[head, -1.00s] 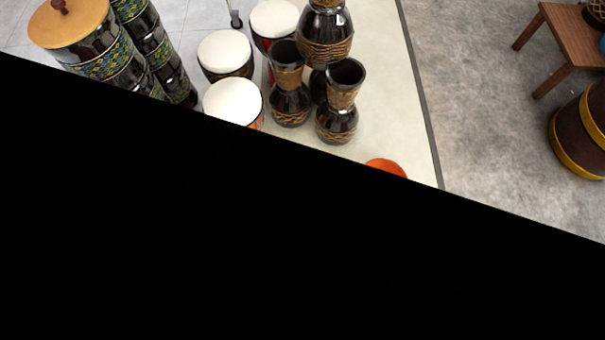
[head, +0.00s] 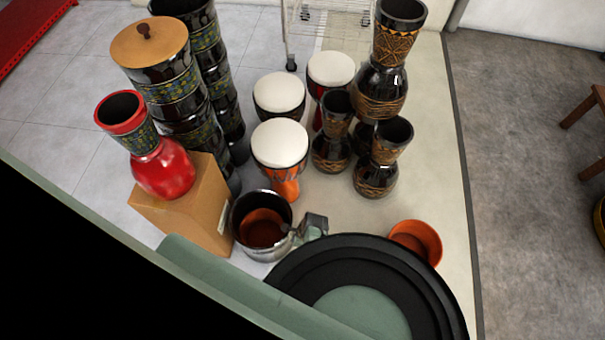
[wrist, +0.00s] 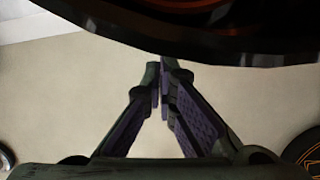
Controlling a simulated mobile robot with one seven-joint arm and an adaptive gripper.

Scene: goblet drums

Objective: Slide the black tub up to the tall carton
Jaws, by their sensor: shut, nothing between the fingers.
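The black tub (head: 240,238) is glossy and dark, with an orange-brown inside. It stands upright on the floor in the head view, just right of the tall carton (head: 205,205). The carton is plain brown cardboard. Their edges meet in the picture; I cannot tell whether they touch. In the wrist view the tub's dark curved wall (wrist: 200,42) crosses the top. My gripper (wrist: 160,80) is shut and empty, its fingertips just below that wall. Contact is unclear. In the head view my arm covers most of the gripper, at the tub's right side.
A red-topped drum (head: 163,168) stands on the carton. White-topped drums (head: 280,143) are behind the tub, and dark goblet drums (head: 375,175) behind to the right. An orange bucket (head: 418,238) stands at right. Pale floor (head: 440,150) is open at far right.

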